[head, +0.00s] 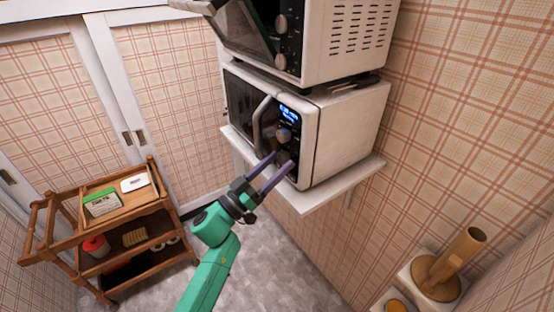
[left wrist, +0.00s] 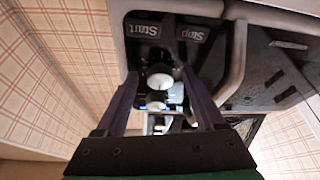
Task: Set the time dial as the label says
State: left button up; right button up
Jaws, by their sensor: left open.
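The lower microwave (head: 345,130) stands on a white shelf, its door shut, with a lit blue display (head: 289,114). Its upper dial (head: 284,135) shows below the display; the lower dial is mostly hidden by my fingers there. My left gripper (head: 282,158) is open, with its fingertips at the control panel. In the left wrist view the panel appears upside down. The lower dial (left wrist: 159,77) lies between my open fingers (left wrist: 160,75), and the upper dial (left wrist: 156,105) is beyond it. I cannot tell whether the fingers touch the dial. Neither dial's markings are readable.
Start (left wrist: 145,30) and Stop (left wrist: 192,33) buttons are near the lower dial. The door handle (head: 262,122) is close by. A second appliance (head: 330,40) sits above. A wooden trolley (head: 125,215) carries a green-and-white card (head: 102,202) with unreadable text.

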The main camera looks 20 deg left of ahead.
pick_arm(q)
grip_shut()
jog(key=shift+w+m, duration=0.1)
jog(key=shift+m, duration=0.3)
